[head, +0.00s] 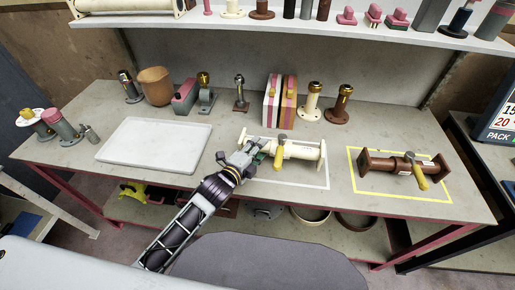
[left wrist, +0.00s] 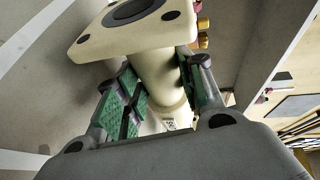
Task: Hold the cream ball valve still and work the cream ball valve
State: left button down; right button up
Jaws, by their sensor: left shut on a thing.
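The cream ball valve (head: 305,152) lies on its side within a white outlined rectangle on the bench. Its yellow-tipped handle (head: 279,158) points toward the front of the bench. My left gripper (head: 254,151) is shut on the left part of its cream body. In the left wrist view the green-padded fingers of my left gripper (left wrist: 163,84) stand on either side of the cream pipe (left wrist: 158,78), just behind the square end flange (left wrist: 130,28). The handle is not clear in that view. My right gripper is not in view.
A brown ball valve (head: 397,166) with a yellow handle lies in a yellow outlined rectangle (head: 352,176) to the right. A pale tray (head: 125,150) lies to the left. Upright fittings, a terracotta pot (head: 155,87) and striped boxes (head: 280,98) stand along the back.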

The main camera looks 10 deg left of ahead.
pick_arm(q)
jog(key=shift+f, duration=0.35)
jog(key=shift+f+b, duration=0.15)
jog(key=shift+b, duration=0.15)
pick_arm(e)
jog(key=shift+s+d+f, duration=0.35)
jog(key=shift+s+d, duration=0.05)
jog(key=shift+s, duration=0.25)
pick_arm(q)
jog(key=shift+f, duration=0.1)
jog(key=shift+f, duration=0.3)
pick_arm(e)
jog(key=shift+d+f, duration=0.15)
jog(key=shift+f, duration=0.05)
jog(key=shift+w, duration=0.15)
pick_arm(q)
jog(key=shift+f+b, duration=0.35)
jog(key=shift+f, duration=0.1)
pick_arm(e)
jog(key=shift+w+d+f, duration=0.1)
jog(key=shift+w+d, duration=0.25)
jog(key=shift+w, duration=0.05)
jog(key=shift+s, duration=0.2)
